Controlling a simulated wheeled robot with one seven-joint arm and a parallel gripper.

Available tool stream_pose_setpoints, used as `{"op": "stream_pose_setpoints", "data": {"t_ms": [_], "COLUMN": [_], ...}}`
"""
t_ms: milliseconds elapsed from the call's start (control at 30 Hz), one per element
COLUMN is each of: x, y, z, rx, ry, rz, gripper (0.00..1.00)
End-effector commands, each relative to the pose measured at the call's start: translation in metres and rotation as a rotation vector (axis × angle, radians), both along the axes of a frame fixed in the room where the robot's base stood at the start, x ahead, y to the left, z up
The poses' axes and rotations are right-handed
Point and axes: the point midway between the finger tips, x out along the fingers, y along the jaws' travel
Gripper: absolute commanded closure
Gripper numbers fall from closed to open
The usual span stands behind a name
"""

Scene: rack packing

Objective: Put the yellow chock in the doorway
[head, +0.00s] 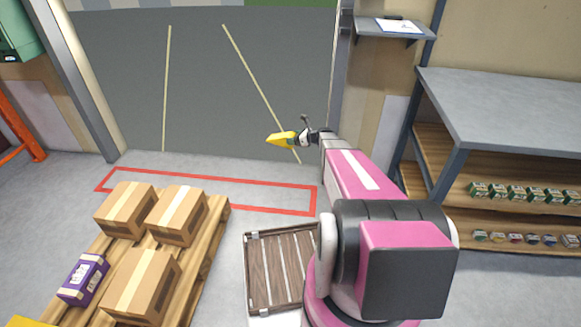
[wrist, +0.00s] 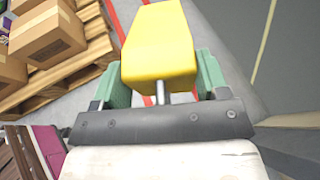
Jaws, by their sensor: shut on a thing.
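The yellow chock (head: 281,139) is held up in the air at the end of my arm, in front of the doorway. In the wrist view the yellow chock (wrist: 158,48) fills the space between the two green fingers. My gripper (wrist: 162,78) is shut on it, and in the head view my gripper (head: 303,137) shows small and dark behind it. The doorway (head: 205,85) is a wide opening at the back, with grey ground beyond. A red outline (head: 210,178) is painted on the floor at its threshold. The chock's underside is hidden.
A pallet (head: 207,235) with several cardboard boxes and a purple box (head: 83,278) stands at the left front. A wooden crate (head: 283,265) is beside my base. Shelving (head: 500,110) stands at the right. The floor inside the red outline is clear.

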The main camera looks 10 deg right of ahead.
Motion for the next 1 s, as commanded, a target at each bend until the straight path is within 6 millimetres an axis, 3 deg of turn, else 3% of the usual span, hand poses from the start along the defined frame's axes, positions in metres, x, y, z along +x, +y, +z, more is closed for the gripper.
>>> {"op": "stream_pose_setpoints", "data": {"t_ms": [33,200,600,800,1000], "x": [0.024,0.068,0.148,0.166,0.170], "y": [-0.003,-0.008,-0.014,-0.014,-0.014], "z": [-0.027,-0.096,-0.263,-0.316,-0.334], "rx": [0.003,0.002,-0.007,-0.013,-0.016], "ry": [0.002,0.003,0.010,0.013,0.013], "rz": [-0.003,-0.014,-0.040,-0.049,-0.052], "gripper": [0.81,0.81,0.81,0.81,0.81]}}
